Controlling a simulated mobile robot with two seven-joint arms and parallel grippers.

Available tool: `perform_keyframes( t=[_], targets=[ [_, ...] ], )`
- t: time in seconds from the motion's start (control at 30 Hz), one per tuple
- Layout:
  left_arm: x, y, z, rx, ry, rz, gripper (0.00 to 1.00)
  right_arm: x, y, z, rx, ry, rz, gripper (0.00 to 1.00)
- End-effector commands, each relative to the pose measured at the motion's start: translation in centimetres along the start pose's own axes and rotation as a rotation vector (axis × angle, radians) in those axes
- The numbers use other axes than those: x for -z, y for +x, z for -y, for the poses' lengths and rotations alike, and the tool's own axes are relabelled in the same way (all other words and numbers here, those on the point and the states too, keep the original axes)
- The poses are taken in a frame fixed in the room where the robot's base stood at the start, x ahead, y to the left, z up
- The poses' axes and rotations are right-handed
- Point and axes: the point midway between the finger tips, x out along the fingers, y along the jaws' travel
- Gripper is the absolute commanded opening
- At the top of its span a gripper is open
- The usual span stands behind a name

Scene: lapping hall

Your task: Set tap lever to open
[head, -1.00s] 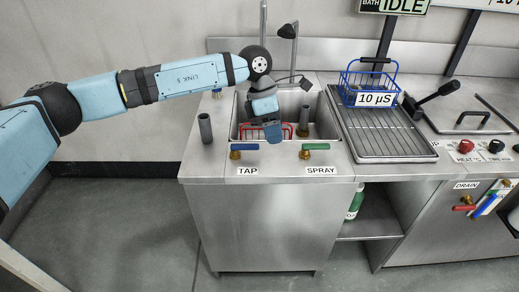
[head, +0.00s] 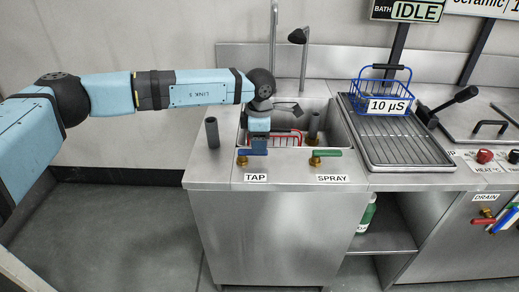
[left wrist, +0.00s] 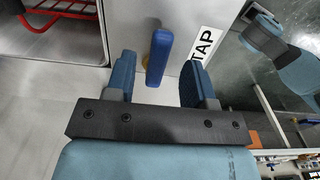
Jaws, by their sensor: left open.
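The blue tap lever (head: 246,152) sits on a brass base on the sink's front ledge, above the TAP label. It points right, along the ledge, and the gripper partly hides it. In the left wrist view the lever (left wrist: 159,52) lies between the two finger tips, with a gap on each side. My left gripper (head: 258,145) is open and points down at the lever; it also shows in the left wrist view (left wrist: 160,78).
The green spray lever (head: 327,153) stands to the right on the same ledge. A blue basket (head: 382,92) stands on the drainer rack to the right.

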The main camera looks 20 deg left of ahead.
Motion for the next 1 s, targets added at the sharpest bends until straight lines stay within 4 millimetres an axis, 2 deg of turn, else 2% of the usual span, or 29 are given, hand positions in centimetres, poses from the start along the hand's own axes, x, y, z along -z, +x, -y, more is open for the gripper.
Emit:
perform_keyframes(
  t=[0.03,0.2,0.53,0.73,0.77,1.0],
  targets=[
    [0.0,0.8,0.0,0.001,0.0,0.0,0.49,-0.1,0.1,0.0,0.001,0.001,-0.002,0.43],
    [0.0,2.1,0.0,-0.001,0.0,0.0,0.49,0.0,0.1,0.1,0.003,0.003,-0.005,0.43],
    [0.0,2.4,0.0,-0.001,0.0,0.0,0.49,0.0,0.0,0.1,0.003,0.003,-0.005,0.43],
    [0.0,2.4,0.0,0.0,0.0,0.0,0.03,0.0,0.0,0.1,0.003,0.003,-0.005,0.43],
    [0.0,2.4,0.0,0.0,0.0,0.0,0.0,0.0,0.0,0.1,0.003,0.003,-0.005,0.43],
    [-0.2,2.4,0.0,0.0,-0.006,0.0,0.0,0.0,0.0,0.1,0.003,0.002,-0.005,0.43]
  ],
)
